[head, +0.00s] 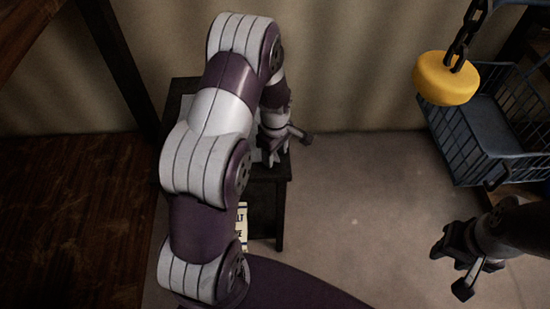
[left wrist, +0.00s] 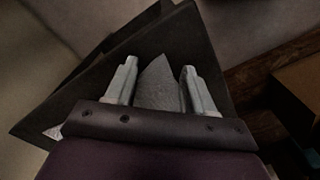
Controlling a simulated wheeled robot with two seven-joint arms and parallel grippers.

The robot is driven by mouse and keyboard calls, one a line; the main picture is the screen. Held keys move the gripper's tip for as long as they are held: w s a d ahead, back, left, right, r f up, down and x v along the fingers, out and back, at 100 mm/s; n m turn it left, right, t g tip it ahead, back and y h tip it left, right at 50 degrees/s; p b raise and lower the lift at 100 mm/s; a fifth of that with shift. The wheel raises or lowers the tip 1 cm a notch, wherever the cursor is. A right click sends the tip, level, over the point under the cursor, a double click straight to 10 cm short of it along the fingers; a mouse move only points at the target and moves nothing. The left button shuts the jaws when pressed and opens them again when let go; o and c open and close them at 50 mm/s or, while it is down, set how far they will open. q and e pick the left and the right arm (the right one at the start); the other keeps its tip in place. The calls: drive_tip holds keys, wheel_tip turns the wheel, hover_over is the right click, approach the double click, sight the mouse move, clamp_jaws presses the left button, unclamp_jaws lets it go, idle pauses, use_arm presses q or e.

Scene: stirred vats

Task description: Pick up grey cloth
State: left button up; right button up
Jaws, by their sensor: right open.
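The grey cloth (left wrist: 158,88) lies flat on a small dark table (left wrist: 85,88), one pointed corner showing between the fingers of my left gripper (left wrist: 158,66). Those fingers are wide apart, one on each side of the cloth. I cannot tell how far above it they are. In the head view my left gripper (head: 271,157) is low over the right part of the dark table (head: 268,190), and my arm hides most of the tabletop. My right gripper (head: 456,268) is open and empty over the floor at the lower right.
A yellow weight (head: 446,80) hangs on a chain at the upper right. A blue wire basket (head: 480,150) is behind it. A pale lettered label (head: 242,225) shows low beside my left arm. Dark wooden surface (head: 70,220) fills the left. The middle floor is clear.

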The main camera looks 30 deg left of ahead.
use_arm(q)
clamp_jaws()
wheel_tip(320, 180, up, 12)
drive_tip(key=p, duration=1)
drive_tip(key=shift+p, duration=0.4)
